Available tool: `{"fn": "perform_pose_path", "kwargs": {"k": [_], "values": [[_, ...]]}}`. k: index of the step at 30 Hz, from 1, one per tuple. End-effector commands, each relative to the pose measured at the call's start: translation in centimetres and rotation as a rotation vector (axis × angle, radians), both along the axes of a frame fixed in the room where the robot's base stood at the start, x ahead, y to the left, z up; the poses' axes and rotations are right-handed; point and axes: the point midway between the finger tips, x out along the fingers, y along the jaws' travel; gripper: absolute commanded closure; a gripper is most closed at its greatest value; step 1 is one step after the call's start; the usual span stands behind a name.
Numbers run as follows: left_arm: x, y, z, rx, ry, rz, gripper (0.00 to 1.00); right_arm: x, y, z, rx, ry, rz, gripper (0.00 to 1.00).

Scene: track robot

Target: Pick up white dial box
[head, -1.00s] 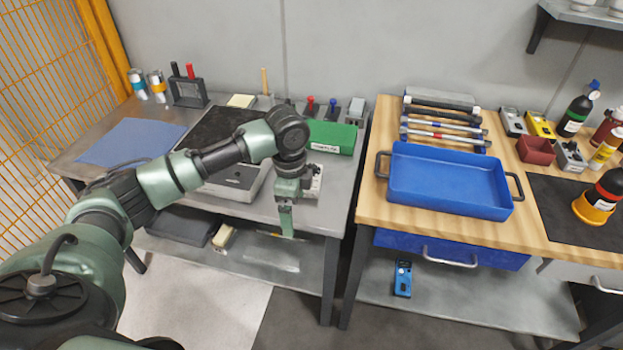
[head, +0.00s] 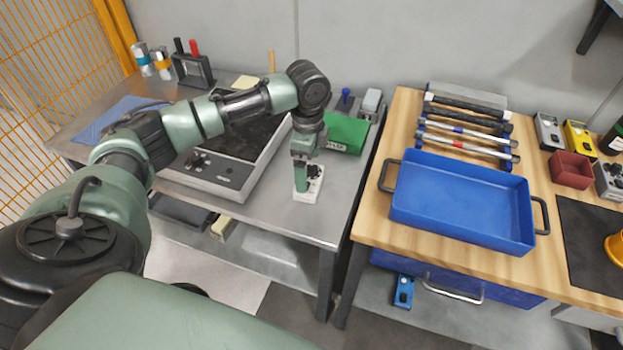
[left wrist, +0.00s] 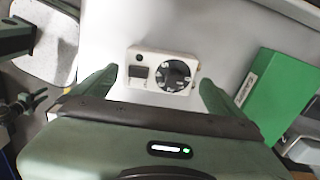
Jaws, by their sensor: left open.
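The white dial box (head: 314,186) lies on the grey metal table near its front right edge. In the left wrist view my left gripper (left wrist: 160,88) is open, with one finger on each side of the box and gaps between.
A green box (head: 345,133) stands behind the dial box. A grey device with a dark top (head: 225,172) lies to its left. The wooden table (head: 372,226) at right holds a blue tray (head: 465,205). The table's front strip is clear.

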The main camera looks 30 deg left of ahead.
Motion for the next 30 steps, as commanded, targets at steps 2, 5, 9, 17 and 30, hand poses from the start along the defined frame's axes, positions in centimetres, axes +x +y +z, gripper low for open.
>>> {"fn": "perform_pose_path", "kwargs": {"k": [2,5,9,17,30], "values": [[0.0,-0.1,-1.0,0.001,0.001,0.001,0.00,-1.1,-0.2,0.1,-0.002,0.015,0.000,0.64],[0.0,-0.2,-2.6,0.000,0.003,0.000,0.00,-1.9,-0.3,0.3,-0.005,0.027,0.000,0.64],[0.0,-0.3,-4.4,0.000,0.001,0.000,0.00,-1.7,-0.4,0.4,-0.005,0.024,0.001,0.64],[0.1,-0.2,-5.1,0.001,-0.002,-0.001,0.00,-0.2,-0.3,0.4,-0.004,0.003,0.001,0.64],[0.1,-0.2,-5.0,0.000,-0.002,-0.001,0.58,-0.4,-0.3,0.4,-0.004,0.005,0.001,0.64]]}}
